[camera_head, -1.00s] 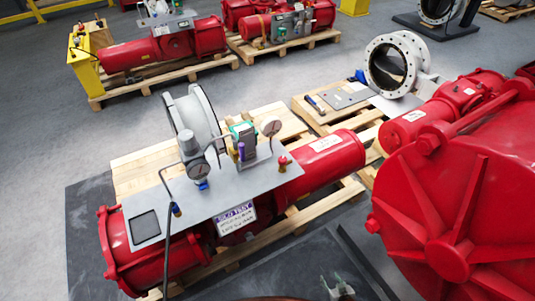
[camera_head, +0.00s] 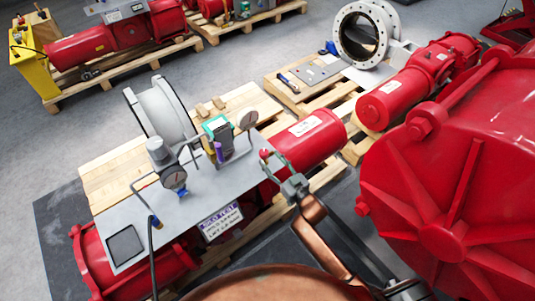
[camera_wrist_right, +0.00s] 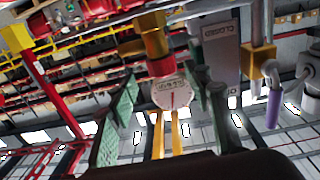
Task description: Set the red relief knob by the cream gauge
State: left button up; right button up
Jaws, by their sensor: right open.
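The red relief knob (camera_head: 264,154) stands on the grey panel (camera_head: 130,213) near its right end. The cream gauge (camera_head: 248,121) stands just behind it, turned so its face is hard to read in the head view. My right gripper (camera_head: 276,163) is open, its fingertips close beside the knob; I cannot tell whether they touch it. In the right wrist view, a white dial (camera_wrist_right: 172,92) with a red needle shows between my spread fingers (camera_wrist_right: 162,105), beneath a brass fitting (camera_wrist_right: 150,40). My left gripper is not in view.
A grey regulator with a dial (camera_head: 174,178) stands further left. A large red ribbed housing (camera_head: 440,190) is close on the right of my right arm.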

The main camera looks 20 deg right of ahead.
aim_at(267, 153)
jog(key=x, duration=0.4)
jog(key=shift+a, duration=0.2)
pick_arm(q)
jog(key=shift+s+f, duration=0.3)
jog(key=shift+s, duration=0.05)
pick_arm(e)
jog(key=shift+c, duration=0.5)
jog(key=shift+d, duration=0.1)
jog(key=c, duration=1.1)
jog(key=shift+d+r+n+g+y+p, duration=0.1)
jog(key=shift+n+g+y+p, duration=0.35)
jog(key=shift+n+y, duration=0.35)
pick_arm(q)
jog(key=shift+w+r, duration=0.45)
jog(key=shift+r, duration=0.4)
pick_arm(e)
jog(key=shift+d+n+g+y, duration=0.1)
jog(key=shift+n+g+y, duration=0.4)
jog(key=shift+y, duration=0.5)
